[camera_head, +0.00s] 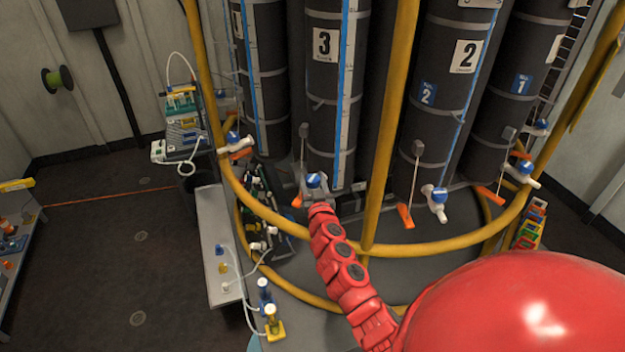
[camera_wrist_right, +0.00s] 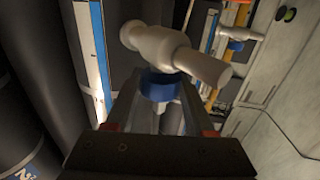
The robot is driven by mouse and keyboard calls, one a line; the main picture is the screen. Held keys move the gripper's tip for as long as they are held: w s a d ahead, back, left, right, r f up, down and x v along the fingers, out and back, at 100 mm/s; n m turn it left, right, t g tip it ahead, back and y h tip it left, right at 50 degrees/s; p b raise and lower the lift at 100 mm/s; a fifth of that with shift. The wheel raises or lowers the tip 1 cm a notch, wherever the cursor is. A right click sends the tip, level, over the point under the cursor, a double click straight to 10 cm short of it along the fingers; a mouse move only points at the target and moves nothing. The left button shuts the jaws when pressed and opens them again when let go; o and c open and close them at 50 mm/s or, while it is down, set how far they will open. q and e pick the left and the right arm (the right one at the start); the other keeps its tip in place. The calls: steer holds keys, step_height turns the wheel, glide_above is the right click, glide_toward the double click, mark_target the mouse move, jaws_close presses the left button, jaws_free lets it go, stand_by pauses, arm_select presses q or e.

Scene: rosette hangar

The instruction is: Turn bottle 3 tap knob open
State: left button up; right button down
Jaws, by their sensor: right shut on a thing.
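Bottle 3 (camera_head: 325,82) is a tall dark cylinder with a white "3" label and grey straps, standing upright at the middle of the rack. Its tap has a blue knob (camera_head: 316,180) near the bottle's foot. My right gripper (camera_head: 314,190), at the end of my red arm, is at this tap. In the right wrist view, the dark gripper fingers (camera_wrist_right: 160,115) are shut on the blue knob (camera_wrist_right: 158,86), and the white tap body (camera_wrist_right: 165,48) extends past it. The knob's far side is hidden. My left gripper is not in view.
A yellow ring rail (camera_head: 410,250) and yellow upright posts (camera_head: 389,120) surround the bottles, close to my right arm. Neighbouring bottles, such as bottle 2 (camera_head: 440,95), carry similar blue-knobbed taps (camera_head: 438,195). A grey bench (camera_head: 218,235) stands left. Open floor (camera_head: 110,240) lies farther left.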

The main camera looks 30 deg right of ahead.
stand_by(0.4)
steer(key=shift+c, duration=1.3)
jaws_free()
steer(key=b+v, duration=0.4)
steer(key=v, duration=1.3)
steer(key=shift+s+b, duration=0.2)
steer(key=shift+b, duration=0.15)
